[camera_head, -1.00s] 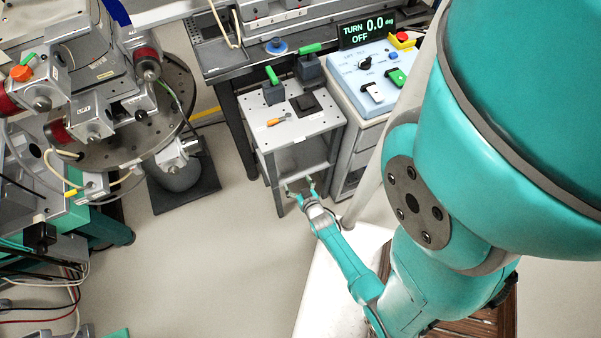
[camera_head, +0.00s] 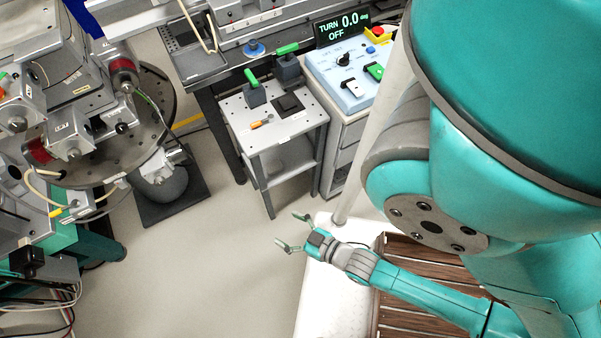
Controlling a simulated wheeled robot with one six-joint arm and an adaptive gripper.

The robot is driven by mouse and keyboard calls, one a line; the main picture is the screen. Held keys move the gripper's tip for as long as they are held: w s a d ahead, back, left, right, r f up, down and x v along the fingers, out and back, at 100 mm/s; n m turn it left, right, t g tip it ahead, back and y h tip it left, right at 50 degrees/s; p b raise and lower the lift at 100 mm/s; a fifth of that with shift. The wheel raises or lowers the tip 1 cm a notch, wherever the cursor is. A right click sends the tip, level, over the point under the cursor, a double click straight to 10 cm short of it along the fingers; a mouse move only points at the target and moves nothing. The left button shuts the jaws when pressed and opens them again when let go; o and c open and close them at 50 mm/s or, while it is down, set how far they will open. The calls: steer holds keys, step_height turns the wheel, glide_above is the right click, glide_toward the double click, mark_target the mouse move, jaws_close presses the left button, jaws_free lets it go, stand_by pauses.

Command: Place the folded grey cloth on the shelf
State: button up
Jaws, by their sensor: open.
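My gripper (camera_head: 290,232) is open, with nothing between its fingers. It is in front of and below the small grey stand (camera_head: 238,120), apart from it, with its fingers pointing left over the floor. The stand's lower shelf (camera_head: 287,157) shows as a grey board under the top; the part I see looks bare, and part of it is hidden by the top. I cannot make out a folded grey cloth for certain. A dark flat square (camera_head: 287,104) lies on the stand's top; I cannot tell what it is.
The stand's top also holds a green-handled block (camera_head: 254,91) and an orange-handled tool (camera_head: 262,123). A blue control box (camera_head: 352,76) is at its right. Round-table equipment (camera_head: 140,150) fills the left. The floor (camera_head: 215,240) between is clear.

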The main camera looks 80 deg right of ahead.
steer(key=s+a+r+n+y, duration=0.2)
steer(key=a+r, duration=0.1)
steer(key=r, duration=0.7)
steer(key=s+a+r+n+t+y, duration=0.1)
steer(key=s+a+r+n+y, duration=0.1)
steer(key=r, duration=0.7)
steer(key=shift+s+a+r+y, duration=0.15)
steer(key=shift+a+r+y, duration=0.2)
steer(key=shift+a+y, duration=0.3)
